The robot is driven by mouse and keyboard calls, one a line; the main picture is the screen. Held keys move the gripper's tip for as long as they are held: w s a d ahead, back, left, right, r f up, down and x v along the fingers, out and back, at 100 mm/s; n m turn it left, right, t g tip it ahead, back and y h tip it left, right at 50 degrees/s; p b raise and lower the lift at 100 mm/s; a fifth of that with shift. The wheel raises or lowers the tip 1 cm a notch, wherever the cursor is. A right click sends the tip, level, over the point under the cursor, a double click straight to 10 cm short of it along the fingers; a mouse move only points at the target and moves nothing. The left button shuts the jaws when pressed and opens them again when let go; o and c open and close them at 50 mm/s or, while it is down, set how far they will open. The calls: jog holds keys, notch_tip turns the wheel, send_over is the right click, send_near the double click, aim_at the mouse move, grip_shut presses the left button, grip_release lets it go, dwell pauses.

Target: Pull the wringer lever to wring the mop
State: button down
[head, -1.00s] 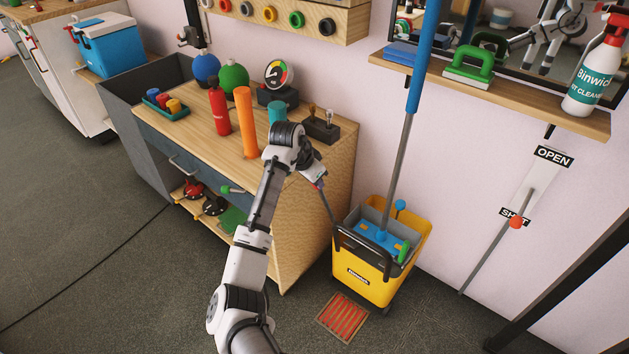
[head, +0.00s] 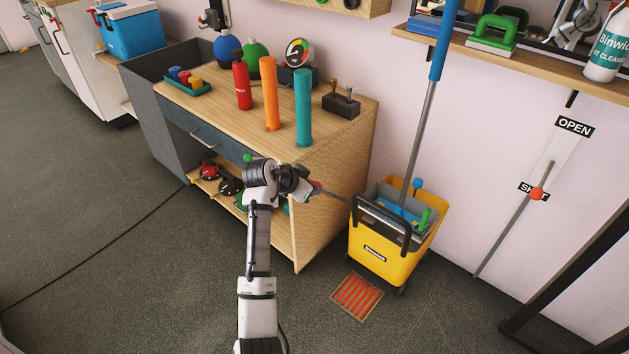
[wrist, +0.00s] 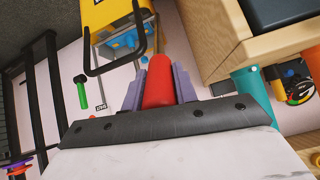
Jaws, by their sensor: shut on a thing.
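The yellow mop bucket (head: 380,255) stands on the floor right of the workbench, with a grey wringer in its top. The mop (head: 421,135) stands in it, with a blue upper handle and a grey pole; its lower end is hidden in the wringer. The wringer lever (head: 335,197) is a thin dark rod sloping up and left from the bucket. My gripper (head: 314,186) is at its outer end, beside the bench. In the wrist view, my gripper (wrist: 158,88) is shut on the lever's red grip (wrist: 158,80), with a finger on each side. The bucket (wrist: 101,18) shows beyond.
The wooden workbench (head: 330,205) is close behind and left of my gripper, with teal (head: 303,108) and orange (head: 269,95) cylinders on top. A red-slatted floor grate (head: 357,296) lies before the bucket. A black frame (head: 570,270) stands right. The floor at left is mostly clear.

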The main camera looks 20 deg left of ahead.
jog(key=shift+t, duration=0.8)
jog(key=shift+s+a+f+b, duration=0.3)
jog(key=shift+s+f+b, duration=0.3)
jog(key=shift+s+f, duration=0.25)
jog(key=shift+s+a+f+b, duration=0.25)
jog(key=shift+s+f+b, duration=0.3)
jog(key=shift+s+f, duration=0.3)
jog(key=shift+w+f, duration=0.1)
jog(key=c, duration=1.1)
grip_release()
jog(key=v, duration=1.3)
jog(key=shift+s+a+p, duration=0.25)
jog(key=shift+a+p, duration=0.1)
jog(key=shift+a, duration=0.05)
